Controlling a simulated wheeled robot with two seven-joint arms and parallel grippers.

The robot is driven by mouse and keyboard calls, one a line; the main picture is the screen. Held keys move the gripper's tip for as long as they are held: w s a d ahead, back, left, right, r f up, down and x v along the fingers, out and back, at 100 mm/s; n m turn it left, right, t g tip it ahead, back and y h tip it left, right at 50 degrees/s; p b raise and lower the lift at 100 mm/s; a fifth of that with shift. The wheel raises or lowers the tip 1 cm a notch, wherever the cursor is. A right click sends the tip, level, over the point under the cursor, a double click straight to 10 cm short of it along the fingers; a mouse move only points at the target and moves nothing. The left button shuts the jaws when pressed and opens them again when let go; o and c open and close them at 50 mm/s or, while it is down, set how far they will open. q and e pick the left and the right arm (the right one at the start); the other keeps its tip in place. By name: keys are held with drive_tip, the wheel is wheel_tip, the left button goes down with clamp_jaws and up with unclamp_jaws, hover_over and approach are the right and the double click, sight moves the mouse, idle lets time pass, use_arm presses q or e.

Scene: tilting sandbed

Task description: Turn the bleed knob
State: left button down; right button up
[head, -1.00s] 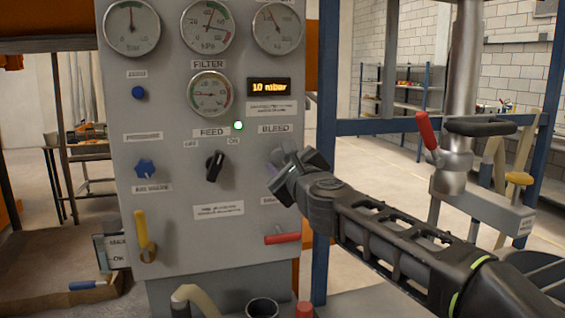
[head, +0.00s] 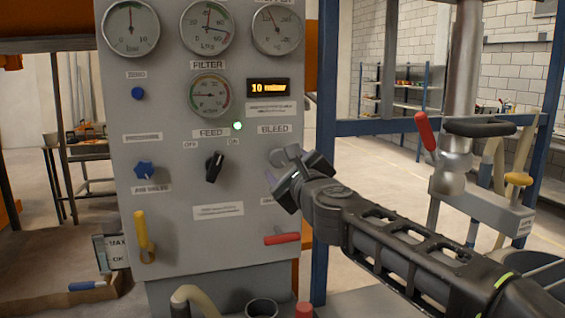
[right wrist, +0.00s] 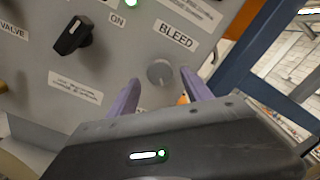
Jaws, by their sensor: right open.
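The bleed knob (right wrist: 160,72) is a small round grey knob on the grey control panel (head: 222,244). In the right wrist view it sits below the BLEED label (right wrist: 176,34). In the head view my right gripper (head: 273,168) largely covers it. My right gripper is open, with its two purple fingers pointing at the panel. In the right wrist view its fingertips (right wrist: 158,79) lie to either side of the knob, with visible gaps. Whether the fingertips reach the knob's depth is unclear. My left gripper is not in view.
The black feed knob (head: 214,167) is left of the bleed knob. Below are a red lever (head: 282,239) and a yellow lever (head: 143,236). Gauges and a lit display (head: 269,87) reading 10 are above. A blue post (head: 324,150) stands right of the panel.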

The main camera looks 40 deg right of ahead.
drive_tip(key=p+v, duration=0.1)
drive_tip(key=v, duration=0.4)
drive_tip(key=shift+s, duration=0.2)
idle(0.3)
